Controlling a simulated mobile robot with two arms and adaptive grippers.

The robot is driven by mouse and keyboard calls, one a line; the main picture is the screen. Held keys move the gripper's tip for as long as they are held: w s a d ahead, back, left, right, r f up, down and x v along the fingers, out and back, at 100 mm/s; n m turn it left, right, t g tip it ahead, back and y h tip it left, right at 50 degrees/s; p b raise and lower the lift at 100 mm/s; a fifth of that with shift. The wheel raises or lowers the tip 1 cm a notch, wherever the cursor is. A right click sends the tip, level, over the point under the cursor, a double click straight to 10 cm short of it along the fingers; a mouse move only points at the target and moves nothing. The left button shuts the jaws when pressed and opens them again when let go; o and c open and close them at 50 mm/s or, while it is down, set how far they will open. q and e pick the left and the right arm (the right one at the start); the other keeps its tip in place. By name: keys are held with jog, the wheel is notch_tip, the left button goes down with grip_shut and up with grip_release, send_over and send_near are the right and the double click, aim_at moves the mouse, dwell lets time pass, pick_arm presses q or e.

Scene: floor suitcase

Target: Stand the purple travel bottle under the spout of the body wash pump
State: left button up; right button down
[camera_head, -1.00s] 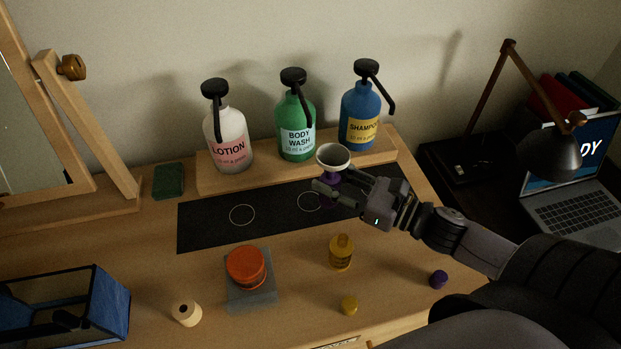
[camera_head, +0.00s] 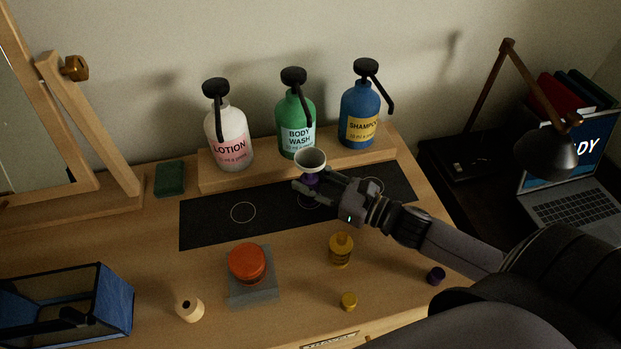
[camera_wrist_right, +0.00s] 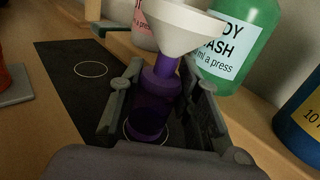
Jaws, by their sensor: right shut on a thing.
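The purple travel bottle (camera_wrist_right: 154,104) is upright between the fingers of my right gripper (camera_head: 312,187), which is shut on it. A white funnel (camera_head: 310,162) sits in its neck, and it also shows in the right wrist view (camera_wrist_right: 175,25). The bottle is over the black mat (camera_head: 270,212), near the middle circle, just in front of the body wash pump. I cannot tell whether its base touches the mat. The green body wash pump (camera_head: 295,118) stands on the wooden riser between the other pumps. Its black spout (camera_head: 303,97) points forward, above and behind the funnel. My left gripper is not in view.
The lotion pump (camera_head: 228,138) and shampoo pump (camera_head: 360,114) flank the body wash on the riser (camera_head: 222,179). A yellow bottle (camera_head: 341,250), yellow cap (camera_head: 348,301), purple cap (camera_head: 436,276) and orange jar (camera_head: 247,262) stand in front. A blue case (camera_head: 115,305) is at left.

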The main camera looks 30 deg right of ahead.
jog(key=c, duration=1.2)
grip_release()
jog(key=shift+r, duration=0.1)
jog(key=shift+s+d+f, duration=0.15)
jog(key=shift+s+f, duration=0.05)
jog(key=shift+s, duration=0.1)
jog(key=b+v, duration=0.1)
jog(key=v, duration=1)
jog(key=shift+s+d, duration=0.2)
